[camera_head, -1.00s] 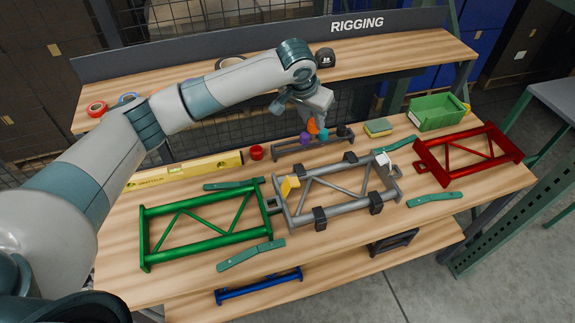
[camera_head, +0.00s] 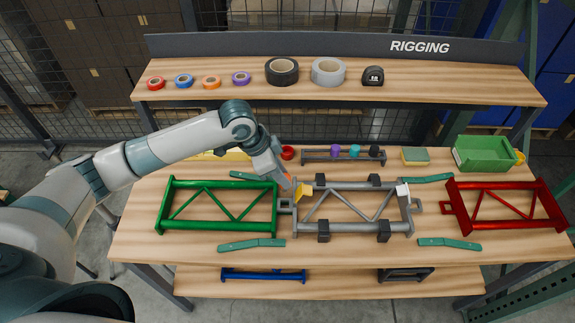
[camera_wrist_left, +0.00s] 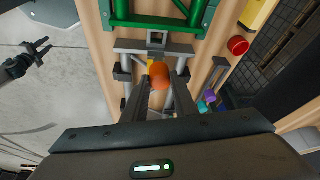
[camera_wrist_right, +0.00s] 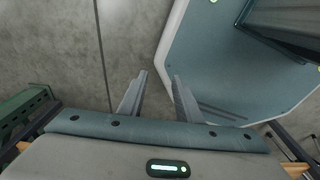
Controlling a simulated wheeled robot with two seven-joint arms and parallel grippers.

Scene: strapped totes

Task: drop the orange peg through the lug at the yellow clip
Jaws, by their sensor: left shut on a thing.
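The orange peg (camera_head: 286,181) is held between the fingers of my left gripper (camera_head: 283,178), just above and left of the yellow clip (camera_head: 303,197) in the head view. The left wrist view shows the peg's rounded orange head (camera_wrist_left: 159,76), with part of the yellow clip behind it. The yellow clip sits at the left end of the grey frame (camera_head: 350,228), by the green frame's lug (camera_head: 286,204). The lug's square opening shows beyond the peg in the left wrist view (camera_wrist_left: 156,39). My right gripper (camera_wrist_right: 160,75) is open and empty over the floor.
The green frame (camera_head: 217,230) lies left of the grey frame and the red frame (camera_head: 505,229) right of it. Behind stands a peg rack (camera_head: 318,157) with purple, teal and black pegs. A green bin (camera_head: 484,155) stands at back right. Black blocks flank the grey frame.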

